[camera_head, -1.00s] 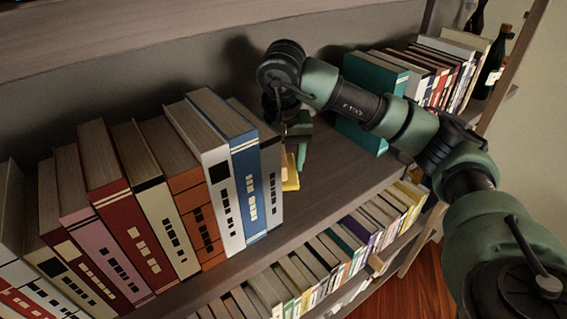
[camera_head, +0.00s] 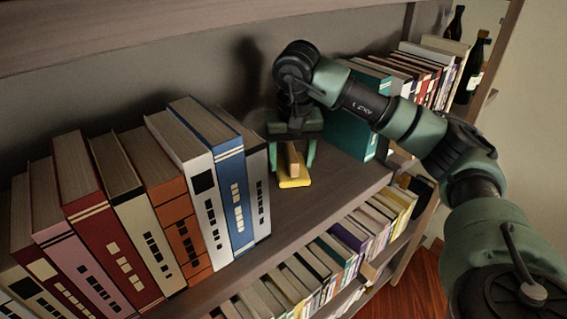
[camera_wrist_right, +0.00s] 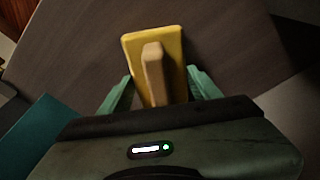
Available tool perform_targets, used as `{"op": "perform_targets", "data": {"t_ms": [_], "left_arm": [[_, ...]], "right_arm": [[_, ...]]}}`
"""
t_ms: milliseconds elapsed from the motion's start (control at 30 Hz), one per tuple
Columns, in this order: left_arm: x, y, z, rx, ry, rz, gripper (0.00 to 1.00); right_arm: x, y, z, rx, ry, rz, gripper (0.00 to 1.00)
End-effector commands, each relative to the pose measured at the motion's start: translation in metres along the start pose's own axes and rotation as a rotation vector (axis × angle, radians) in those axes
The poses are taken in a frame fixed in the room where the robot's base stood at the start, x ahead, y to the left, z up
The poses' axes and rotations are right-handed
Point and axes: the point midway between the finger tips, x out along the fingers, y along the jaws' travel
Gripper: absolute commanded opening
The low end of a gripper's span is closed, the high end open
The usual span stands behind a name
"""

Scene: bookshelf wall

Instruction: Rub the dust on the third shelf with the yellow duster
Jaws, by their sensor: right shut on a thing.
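The yellow duster (camera_head: 294,182) has a flat yellow pad and a wooden handle. It is on the bare stretch of shelf (camera_head: 325,194) between two groups of books. My right gripper (camera_head: 293,158) reaches down from above with its green fingers on either side of the handle, shut on the duster. In the right wrist view the duster (camera_wrist_right: 158,62) points away from the gripper (camera_wrist_right: 158,95), pad flat along the shelf surface. I cannot make out any dust. My left gripper is not in view.
A row of large books (camera_head: 140,200) stands close on the left of the duster. A teal book (camera_head: 350,132) and more books (camera_head: 425,75) stand on the right, with dark bottles (camera_head: 470,70) beyond. A lower shelf holds many books (camera_head: 340,245). An upper shelf board (camera_head: 200,25) hangs above.

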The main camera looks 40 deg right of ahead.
Motion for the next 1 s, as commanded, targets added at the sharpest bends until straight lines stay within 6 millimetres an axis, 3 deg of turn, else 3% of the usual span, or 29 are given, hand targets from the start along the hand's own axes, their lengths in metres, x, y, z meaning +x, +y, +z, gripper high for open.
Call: {"op": "perform_targets", "data": {"t_ms": [1000], "left_arm": [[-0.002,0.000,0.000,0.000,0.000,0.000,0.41]], "right_arm": [[0.005,0.054,-0.031,0.004,-0.001,0.002,0.00]]}}
